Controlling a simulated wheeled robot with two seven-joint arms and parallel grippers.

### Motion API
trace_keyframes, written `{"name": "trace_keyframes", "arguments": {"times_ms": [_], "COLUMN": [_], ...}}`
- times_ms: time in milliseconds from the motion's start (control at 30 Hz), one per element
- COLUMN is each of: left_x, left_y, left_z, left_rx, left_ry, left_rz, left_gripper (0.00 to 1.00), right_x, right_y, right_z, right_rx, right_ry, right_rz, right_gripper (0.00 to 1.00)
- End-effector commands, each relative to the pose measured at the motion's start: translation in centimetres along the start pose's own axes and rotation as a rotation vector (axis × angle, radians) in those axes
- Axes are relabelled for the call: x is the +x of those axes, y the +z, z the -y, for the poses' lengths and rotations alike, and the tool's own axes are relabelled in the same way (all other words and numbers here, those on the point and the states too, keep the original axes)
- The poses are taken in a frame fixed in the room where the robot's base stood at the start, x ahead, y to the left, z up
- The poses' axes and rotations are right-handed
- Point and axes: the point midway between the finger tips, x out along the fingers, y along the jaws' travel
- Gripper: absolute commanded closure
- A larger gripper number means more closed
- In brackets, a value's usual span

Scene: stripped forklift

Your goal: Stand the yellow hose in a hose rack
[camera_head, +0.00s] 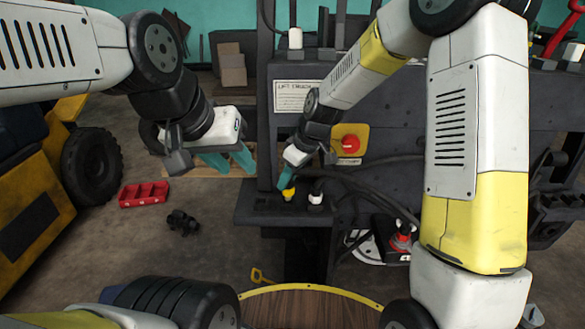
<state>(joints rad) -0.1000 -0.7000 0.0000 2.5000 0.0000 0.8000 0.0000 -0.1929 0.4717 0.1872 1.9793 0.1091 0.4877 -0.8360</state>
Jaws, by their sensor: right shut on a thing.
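The yellow hose (289,195) shows as a small yellow end piece low at the front of the dark machine, over a dark ledge (252,216). My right gripper (286,178) is shut on it from above, with the teal fingertips just over the yellow part. Whether its lower end is seated in the ledge or only above it is too small to tell. A white hose end (316,198) stands upright just to its right. My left gripper (228,160) is open and empty, left of the ledge, its teal fingers apart. I cannot clearly make out a separate hose rack.
Black hoses (375,180) curve across the machine's front at right. A red emergency button (351,143) on a yellow plate sits behind my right gripper. A red tray (144,194) and a black part (183,222) lie on the floor at left. A yellow vehicle stands far left.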

Motion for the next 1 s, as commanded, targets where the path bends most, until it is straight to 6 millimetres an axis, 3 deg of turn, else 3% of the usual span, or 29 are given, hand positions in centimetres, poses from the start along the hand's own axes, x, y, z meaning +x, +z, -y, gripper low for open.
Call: {"name": "trace_keyframes", "arguments": {"times_ms": [1000], "left_x": [0.00], "left_y": [0.00], "left_z": [0.00], "left_rx": [0.000], "left_ry": [0.000], "left_rz": [0.000], "left_gripper": [0.64], "right_x": [0.78], "right_y": [0.30], "right_z": [-0.07], "right_rx": [-0.001], "right_ry": [0.001], "right_rz": [-0.001], "right_gripper": [1.00]}}
